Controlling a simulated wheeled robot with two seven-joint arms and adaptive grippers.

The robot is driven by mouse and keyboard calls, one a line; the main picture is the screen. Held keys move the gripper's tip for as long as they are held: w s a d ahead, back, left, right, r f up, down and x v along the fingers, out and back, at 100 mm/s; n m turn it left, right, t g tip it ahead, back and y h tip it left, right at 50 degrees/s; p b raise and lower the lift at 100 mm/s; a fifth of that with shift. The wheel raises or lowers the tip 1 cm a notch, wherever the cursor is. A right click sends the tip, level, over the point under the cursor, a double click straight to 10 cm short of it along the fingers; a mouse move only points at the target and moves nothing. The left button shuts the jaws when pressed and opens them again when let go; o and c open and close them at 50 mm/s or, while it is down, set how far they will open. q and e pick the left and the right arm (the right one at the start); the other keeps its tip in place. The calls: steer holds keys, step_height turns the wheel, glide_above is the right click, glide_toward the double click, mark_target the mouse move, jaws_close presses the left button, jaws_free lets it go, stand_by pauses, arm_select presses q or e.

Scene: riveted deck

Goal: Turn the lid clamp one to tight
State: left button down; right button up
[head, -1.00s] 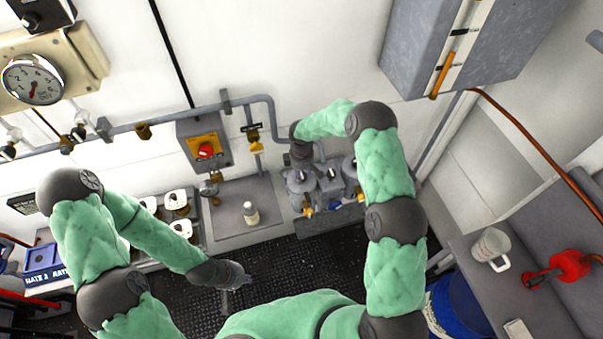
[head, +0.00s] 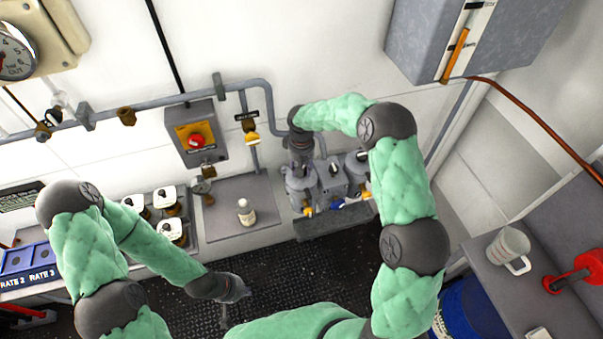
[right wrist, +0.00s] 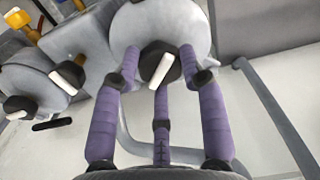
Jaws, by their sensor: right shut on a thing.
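A grey pot unit (head: 334,188) with round lids stands at the back wall in the head view. My right gripper (head: 300,168) reaches down from above onto its left lid. In the right wrist view, my right gripper's purple fingers (right wrist: 161,82) are shut around a black clamp knob with a white bar (right wrist: 156,68) on a round grey lid (right wrist: 185,28). The bar lies tilted. In the head view the gripper hides this knob. My left gripper (head: 236,292) hangs low over the dark floor, away from the unit; its fingers are too small to read.
A second lid with a white-barred knob (right wrist: 67,74) is close by on the left. A white bottle (head: 246,212) stands on the grey shelf left of the unit. A red-knob box (head: 197,138) and pipes line the wall. A mug (head: 507,249) stands at right.

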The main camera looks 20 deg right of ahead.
steer(key=m+b, duration=0.3)
steer(key=m, duration=0.1)
steer(key=shift+f+m, duration=0.15)
steer(key=shift+m, duration=0.15)
steer(key=shift+m+b, duration=1.3)
steer(key=shift+m, duration=0.9)
steer(key=shift+r, duration=0.2)
steer(key=o, duration=1.2)
steer(key=shift+w, duration=0.1)
steer(key=shift+c, duration=0.2)
step_height(320, 180, up, 12)
steer(key=shift+f, duration=0.15)
